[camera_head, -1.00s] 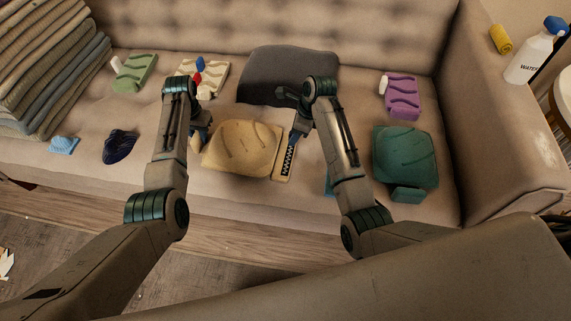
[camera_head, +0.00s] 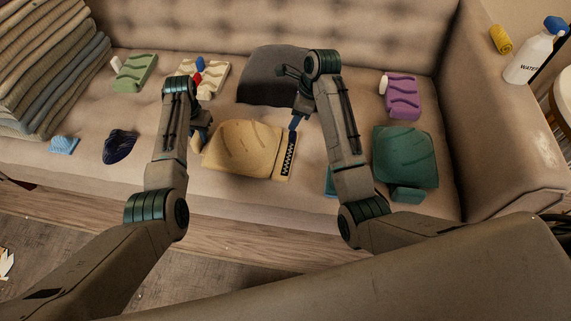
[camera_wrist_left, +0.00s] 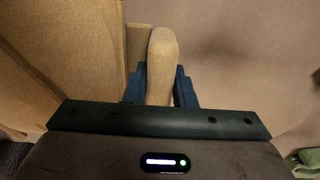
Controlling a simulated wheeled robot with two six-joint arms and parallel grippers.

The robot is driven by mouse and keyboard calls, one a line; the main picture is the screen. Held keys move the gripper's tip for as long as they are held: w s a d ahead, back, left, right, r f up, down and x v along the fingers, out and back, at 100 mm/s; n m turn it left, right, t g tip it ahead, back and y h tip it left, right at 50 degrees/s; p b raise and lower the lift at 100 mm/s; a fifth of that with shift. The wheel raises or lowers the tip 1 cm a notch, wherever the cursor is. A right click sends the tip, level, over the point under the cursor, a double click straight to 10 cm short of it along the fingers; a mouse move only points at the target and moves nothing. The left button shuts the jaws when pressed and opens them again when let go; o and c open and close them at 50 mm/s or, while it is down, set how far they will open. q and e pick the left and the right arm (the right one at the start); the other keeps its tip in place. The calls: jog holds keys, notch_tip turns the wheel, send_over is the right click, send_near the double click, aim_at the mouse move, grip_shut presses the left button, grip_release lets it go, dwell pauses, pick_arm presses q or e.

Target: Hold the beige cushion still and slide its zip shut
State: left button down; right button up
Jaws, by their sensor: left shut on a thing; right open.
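The beige cushion (camera_head: 240,146) lies on the sofa seat between my arms. A zip strip (camera_head: 286,165) with dark and light zigzag teeth runs along its right side; I cannot make out the slider. My left gripper (camera_head: 203,145) is at the cushion's left side. In the left wrist view its blue fingers (camera_wrist_left: 160,88) are shut on a rounded beige tab (camera_wrist_left: 161,60) beside the cushion (camera_wrist_left: 65,50). My right gripper (camera_head: 295,122) is open, its blue fingertip just above the far end of the zip strip. Its other finger is hidden.
A dark grey cushion (camera_head: 265,72) lies behind, partly under my right arm. A dark blue item (camera_head: 120,146) and a light blue block (camera_head: 64,145) lie left.

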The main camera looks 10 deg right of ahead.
pick_arm(q)
jog(key=shift+s+f, duration=0.1)
jog(key=shift+f, duration=0.05)
pick_arm(e)
jog(key=shift+r, duration=0.25)
pick_arm(q)
jog(key=c, duration=1.1)
grip_release()
jog(key=shift+r, duration=3.85)
notch_tip(320, 180, up, 8)
jog(key=shift+f, duration=0.25)
